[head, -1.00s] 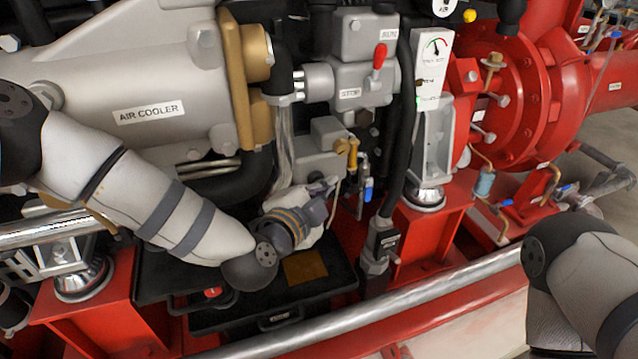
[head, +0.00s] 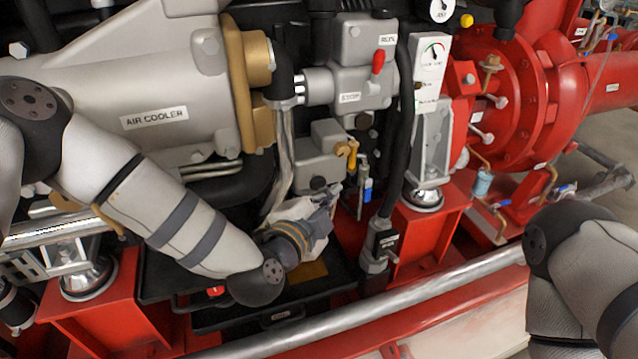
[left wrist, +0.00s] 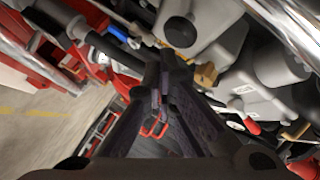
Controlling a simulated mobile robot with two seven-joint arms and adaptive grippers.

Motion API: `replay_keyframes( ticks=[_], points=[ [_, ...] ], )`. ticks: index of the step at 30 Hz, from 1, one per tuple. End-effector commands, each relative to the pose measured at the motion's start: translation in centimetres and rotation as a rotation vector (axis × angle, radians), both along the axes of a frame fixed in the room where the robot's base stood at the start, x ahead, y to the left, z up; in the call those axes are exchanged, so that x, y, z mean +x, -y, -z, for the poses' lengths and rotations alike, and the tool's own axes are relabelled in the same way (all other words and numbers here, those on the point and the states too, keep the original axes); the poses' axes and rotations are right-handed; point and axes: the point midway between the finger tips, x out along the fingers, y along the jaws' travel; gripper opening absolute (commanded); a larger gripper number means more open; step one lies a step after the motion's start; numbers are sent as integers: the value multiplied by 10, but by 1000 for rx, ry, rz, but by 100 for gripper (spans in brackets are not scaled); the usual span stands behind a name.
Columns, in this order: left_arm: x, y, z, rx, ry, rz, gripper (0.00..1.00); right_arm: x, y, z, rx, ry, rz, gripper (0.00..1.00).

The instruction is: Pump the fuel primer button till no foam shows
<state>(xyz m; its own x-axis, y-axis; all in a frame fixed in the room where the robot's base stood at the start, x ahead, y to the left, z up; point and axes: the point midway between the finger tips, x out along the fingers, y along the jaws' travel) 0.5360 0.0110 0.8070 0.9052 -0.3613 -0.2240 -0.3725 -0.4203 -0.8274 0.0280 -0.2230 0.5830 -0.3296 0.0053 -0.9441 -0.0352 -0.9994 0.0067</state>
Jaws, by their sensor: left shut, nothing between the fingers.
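The fuel primer button looks to be the round black knob (head: 318,183) on the front of the grey block (head: 322,150) below the STOP unit. A round black knob (left wrist: 180,32) also shows in the left wrist view, above the fingers. My left gripper (head: 333,194) is just below and right of the knob, its fingers shut and empty. In the left wrist view its fingertips (left wrist: 166,58) are together, and they look apart from the knob. I cannot make out any foam. My right arm shows at the right edge, but its gripper is out of view.
Brass fittings (head: 347,150) and a blue-handled valve (head: 367,195) are close right of the left gripper. A black tray (head: 215,318) with a brownish patch lies below. A grey pipe rail (head: 440,282) crosses in front. A thick black hose (head: 400,130) runs down at right.

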Motion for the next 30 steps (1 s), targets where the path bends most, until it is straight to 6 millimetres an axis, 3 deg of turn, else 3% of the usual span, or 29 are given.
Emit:
replay_keyframes(
  ticks=[8,21,30],
  points=[
    [-3,2,0,1,-1,2,0,1,0,-1,0,4,0,34],
    [-42,18,-3,1,4,3,0,20,0,-21,-1,68,0,34],
    [-47,19,1,0,-2,1,0,20,0,-21,-1,70,0,34]
  ],
)
